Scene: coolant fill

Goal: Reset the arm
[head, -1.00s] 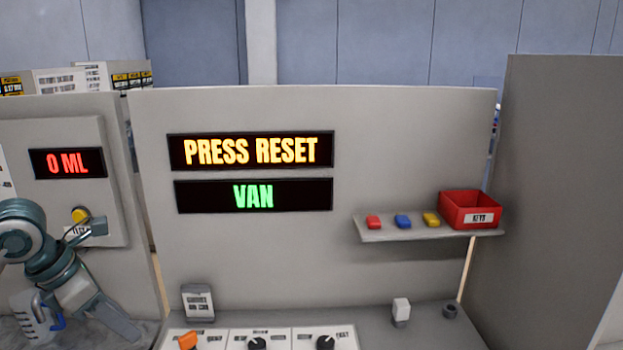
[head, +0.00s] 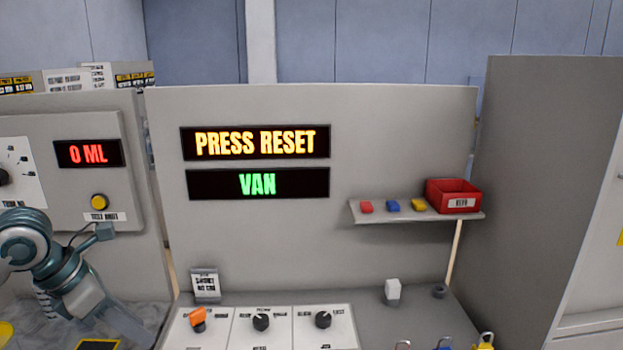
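My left arm comes in at the lower left. Its gripper (head: 128,328) points down and to the right over the grey counter, in front of the left panel. Its fingers are not clear enough to tell open from shut. A round yellow button (head: 99,202) sits on the left panel above a white label, clear of the gripper. A display (head: 88,153) above it reads "0 ML" in red. On the middle panel one display (head: 255,142) reads "PRESS RESET" and a lower one (head: 258,184) reads "VAN". My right gripper is out of view.
A panel with an orange switch (head: 198,319) and black knobs (head: 261,322) lies in front. A shelf (head: 420,219) holds red, blue and yellow pieces and a red bin (head: 453,196). Padlocks (head: 484,342) show at the bottom edge. A tall grey wall (head: 540,180) stands right.

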